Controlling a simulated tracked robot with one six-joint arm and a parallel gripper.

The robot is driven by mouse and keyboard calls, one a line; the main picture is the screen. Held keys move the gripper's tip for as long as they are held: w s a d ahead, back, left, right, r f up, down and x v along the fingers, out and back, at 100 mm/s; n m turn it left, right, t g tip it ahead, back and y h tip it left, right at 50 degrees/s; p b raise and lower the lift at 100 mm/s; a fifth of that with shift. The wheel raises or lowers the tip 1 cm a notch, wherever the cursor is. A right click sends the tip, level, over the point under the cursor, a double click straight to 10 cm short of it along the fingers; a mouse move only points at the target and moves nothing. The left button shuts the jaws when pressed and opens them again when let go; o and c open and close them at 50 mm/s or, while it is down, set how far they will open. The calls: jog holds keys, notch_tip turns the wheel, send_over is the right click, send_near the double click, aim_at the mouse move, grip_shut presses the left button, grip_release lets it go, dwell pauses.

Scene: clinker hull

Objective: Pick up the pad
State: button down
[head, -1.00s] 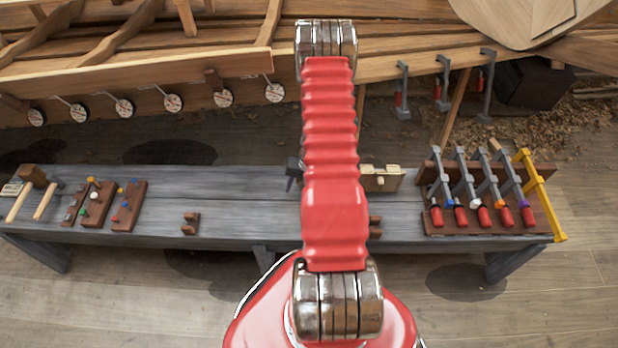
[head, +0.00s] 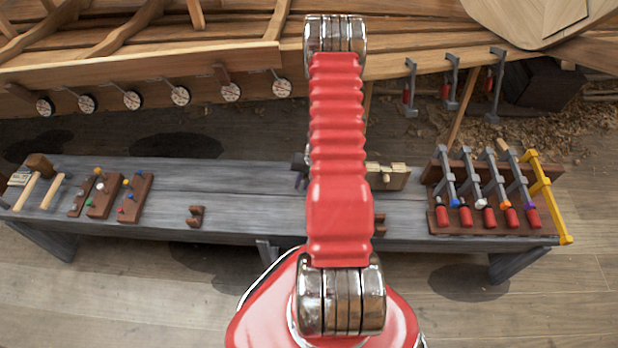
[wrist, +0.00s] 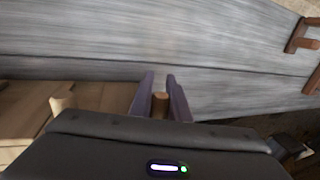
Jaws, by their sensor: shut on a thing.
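In the wrist view my gripper (wrist: 160,92) has its two purple-grey fingers closed on a small brown wooden piece, which I take to be the pad (wrist: 160,105). Only its rounded end shows between the fingers; the rest is hidden. The fingers appear near the edge of the grey workbench (wrist: 110,35), with floor showing at the lower left. I cannot tell how far above the bench the pad is.
The long grey workbench (head: 255,200) carries mallets (head: 35,170), peg blocks (head: 108,198), a small brown cradle (head: 196,216) and a rack of clamps (head: 490,215). The wooden hull (head: 150,65) with round discs stands behind. A brown bracket (wrist: 302,36) is at the wrist view's right.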

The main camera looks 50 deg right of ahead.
jog(key=shift+s+a+r, duration=0.1)
jog(key=shift+a+r, duration=0.05)
jog(key=shift+r, duration=0.3)
notch_tip(320, 180, up, 6)
jog(key=shift+f, duration=0.1)
jog(key=shift+s+a+r, duration=0.15)
jog(key=shift+r, duration=0.05)
jog(key=s+a, duration=1.2)
jog(key=a, duration=0.3)
dwell(0.5)
dwell(0.6)
